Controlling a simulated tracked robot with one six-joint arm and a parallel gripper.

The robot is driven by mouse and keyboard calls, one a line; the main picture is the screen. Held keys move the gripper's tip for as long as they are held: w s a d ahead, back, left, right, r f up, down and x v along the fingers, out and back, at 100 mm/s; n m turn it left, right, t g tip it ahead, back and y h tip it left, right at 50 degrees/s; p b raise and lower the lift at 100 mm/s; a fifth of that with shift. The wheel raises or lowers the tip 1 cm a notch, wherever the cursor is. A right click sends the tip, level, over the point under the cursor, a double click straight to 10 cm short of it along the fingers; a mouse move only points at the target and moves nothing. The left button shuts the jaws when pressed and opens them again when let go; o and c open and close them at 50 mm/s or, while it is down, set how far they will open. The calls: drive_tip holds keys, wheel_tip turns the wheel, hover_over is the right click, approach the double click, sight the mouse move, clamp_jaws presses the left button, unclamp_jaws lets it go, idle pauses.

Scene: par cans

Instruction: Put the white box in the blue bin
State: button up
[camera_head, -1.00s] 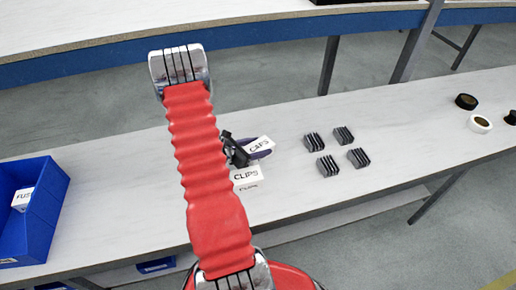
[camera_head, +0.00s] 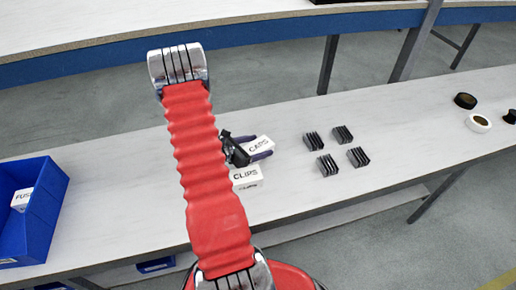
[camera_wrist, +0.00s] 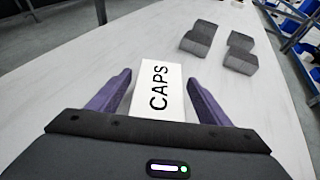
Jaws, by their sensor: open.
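A white box labelled CAPS (camera_head: 259,144) lies on the pale bench. My gripper (camera_head: 257,147) is open, its purple fingers on either side of this box. In the wrist view the CAPS box (camera_wrist: 159,92) sits between the fingertips (camera_wrist: 159,77), with a visible gap at each side. A second white box, labelled CLIPS (camera_head: 246,176), stands just in front of it in the head view. The blue bin (camera_head: 42,228) is at the far left of the bench. It holds a white box (camera_head: 22,198) whose label is partly hidden. My red arm covers part of the bench.
Several dark ribbed blocks (camera_head: 327,165) stand to the right of the gripper. Farther right are a black ring (camera_head: 465,101), a white ring (camera_head: 478,123) and a small black piece (camera_head: 510,117). The bench between my arm and the blue bin is clear.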

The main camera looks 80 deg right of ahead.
drive_tip(key=v, duration=1.2)
idle(0.6)
drive_tip(key=shift+r, duration=0.1)
drive_tip(key=w+a+r+m+t+y, duration=0.2)
drive_tip(key=w+a+r+m, duration=0.2)
drive_tip(key=a+r, duration=0.45)
drive_tip(key=w+a+r+m+t+y, duration=0.2)
drive_tip(key=w+a+r+m, duration=0.15)
drive_tip(key=a+r, duration=0.45)
drive_tip(key=w+a+r+m+t+y, duration=0.1)
drive_tip(key=a+r+t+y, duration=0.2)
drive_tip(key=a, duration=1.2)
drive_tip(key=w+a+r+m+t+y, duration=0.2)
drive_tip(key=a+r+t, duration=0.4)
drive_tip(key=a, duration=0.9)
wheel_tip(320, 180, up, 3)
drive_tip(key=shift+a+f+t+y, duration=0.15)
drive_tip(key=shift+a+t+y, duration=0.2)
drive_tip(key=shift+y, duration=0.55)
